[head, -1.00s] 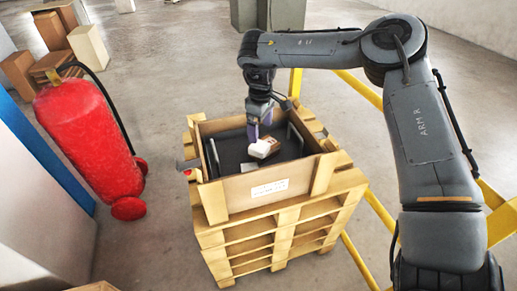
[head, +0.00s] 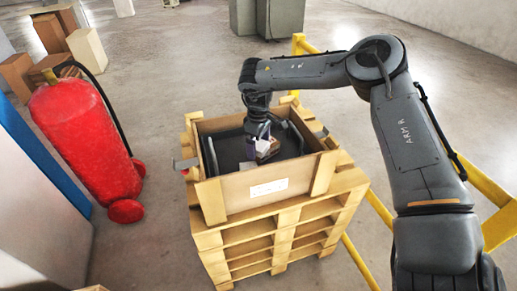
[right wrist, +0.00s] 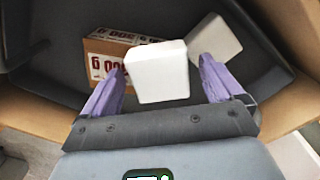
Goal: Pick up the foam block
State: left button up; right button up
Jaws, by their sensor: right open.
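A white block (right wrist: 157,72), which looks like the foam block, sits between the purple fingers of my right gripper (right wrist: 162,66) in the right wrist view. The fingers are apart, with a gap visible on the right side of the block. In the head view my right gripper (head: 258,144) reaches down into the wooden crate, and its fingers largely hide the white block. My left gripper is not in view.
A brown printed box (right wrist: 105,62) lies close beside the left finger, and a second pale block (right wrist: 214,40) lies past the right finger. The crate (head: 238,190) has raised walls around a dark tray and stands on stacked pallets (head: 290,235). A red extinguisher (head: 85,135) stands left.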

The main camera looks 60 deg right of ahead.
jog(key=c, duration=1.2)
jog(key=shift+r, duration=0.1)
